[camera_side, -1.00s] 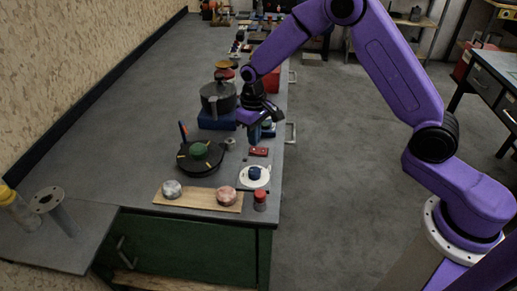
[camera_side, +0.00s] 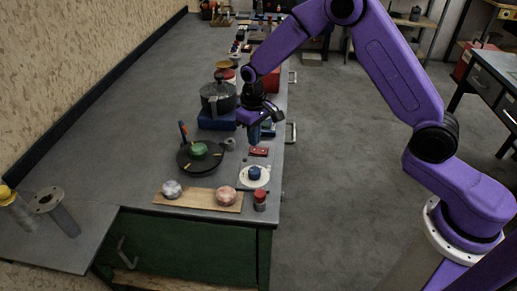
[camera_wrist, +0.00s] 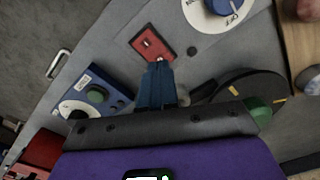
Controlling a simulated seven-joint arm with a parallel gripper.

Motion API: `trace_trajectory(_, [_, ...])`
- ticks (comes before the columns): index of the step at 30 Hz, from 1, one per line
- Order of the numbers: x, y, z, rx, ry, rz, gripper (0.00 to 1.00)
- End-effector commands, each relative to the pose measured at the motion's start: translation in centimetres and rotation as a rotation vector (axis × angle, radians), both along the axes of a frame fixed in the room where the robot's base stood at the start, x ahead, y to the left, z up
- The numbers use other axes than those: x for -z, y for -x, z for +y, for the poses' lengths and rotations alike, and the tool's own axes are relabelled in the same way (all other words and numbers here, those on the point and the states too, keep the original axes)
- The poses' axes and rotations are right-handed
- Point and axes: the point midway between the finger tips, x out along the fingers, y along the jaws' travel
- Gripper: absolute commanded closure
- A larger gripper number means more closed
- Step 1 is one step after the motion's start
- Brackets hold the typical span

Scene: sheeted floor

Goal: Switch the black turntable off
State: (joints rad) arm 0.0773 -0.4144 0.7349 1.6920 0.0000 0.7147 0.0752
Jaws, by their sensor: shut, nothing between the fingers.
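The black turntable (camera_side: 200,158) is a round disc with yellow marks on the bench, with a green round object (camera_side: 199,150) on it. In the wrist view, its dark edge (camera_wrist: 238,84) and the green object (camera_wrist: 260,111) show, partly hidden by my gripper. My gripper (camera_side: 254,137) is shut and empty, pointing down above the bench, behind and right of the turntable. Its blue fingertips (camera_wrist: 158,68) are near a red switch plate (camera_wrist: 152,43), which lies flat on the bench (camera_side: 259,151). A white dial with a blue knob (camera_side: 254,174) sits nearer the front; "OFF" is legible on it (camera_wrist: 238,8).
A blue box with a white dial (camera_wrist: 95,94) is beside my gripper. A dark pot (camera_side: 218,98) stands on a blue base behind the turntable. A wooden board (camera_side: 196,199) with two round objects and a red-capped jar (camera_side: 260,200) are in front.

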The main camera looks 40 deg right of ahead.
Motion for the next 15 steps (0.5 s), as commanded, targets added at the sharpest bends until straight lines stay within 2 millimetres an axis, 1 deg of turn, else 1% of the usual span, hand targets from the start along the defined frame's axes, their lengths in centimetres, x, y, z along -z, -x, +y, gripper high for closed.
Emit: trace_trajectory(15, [0.69,0.0,0.0,0.0,0.0,0.001,1.0])
